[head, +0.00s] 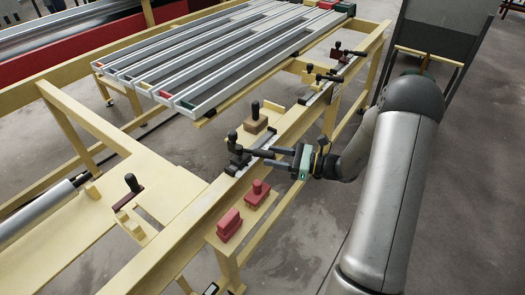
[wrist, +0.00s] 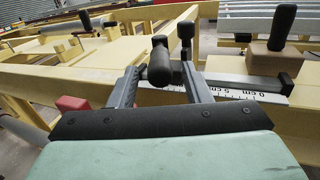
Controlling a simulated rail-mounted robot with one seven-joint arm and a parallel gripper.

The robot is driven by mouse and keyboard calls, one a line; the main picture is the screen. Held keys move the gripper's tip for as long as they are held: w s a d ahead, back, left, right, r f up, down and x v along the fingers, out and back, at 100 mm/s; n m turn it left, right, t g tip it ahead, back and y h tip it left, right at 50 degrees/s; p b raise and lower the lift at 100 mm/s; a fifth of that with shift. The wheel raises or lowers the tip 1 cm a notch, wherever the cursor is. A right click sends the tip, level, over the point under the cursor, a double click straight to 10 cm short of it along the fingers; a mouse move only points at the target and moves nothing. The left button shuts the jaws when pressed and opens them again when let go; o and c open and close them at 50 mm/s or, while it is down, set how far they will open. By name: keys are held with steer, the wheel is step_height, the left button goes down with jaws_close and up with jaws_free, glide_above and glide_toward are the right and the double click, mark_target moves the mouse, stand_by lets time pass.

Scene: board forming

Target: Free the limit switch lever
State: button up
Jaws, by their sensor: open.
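My gripper (head: 262,157) reaches in from the right at the beige rail. In the wrist view its two grey fingers (wrist: 161,78) are apart, one on each side of a black cylindrical handle (wrist: 160,62). A gap to the fingers seems to show, but contact is unclear. A dark fitting with a black knob (head: 234,138) stands at the fingertips in the head view. A second black upright post (wrist: 186,40) shows behind the handle. No part is clearly labelled as the limit switch lever, so I cannot tell which piece it is. The fingers partly hide the fitting's base.
A brown block with a black handle (head: 254,123) stands behind the fitting, beside a ruler scale (wrist: 245,87). Red blocks (head: 229,224) (head: 258,193) sit on a near ledge. Grey channels (head: 215,65) lie on the far frame. More black-knobbed clamps (head: 311,76) line the rail.

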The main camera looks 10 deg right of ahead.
mark_target(256, 153)
steer(key=shift+p+x, duration=0.3)
steer(key=shift+x, duration=1.8)
jaws_close()
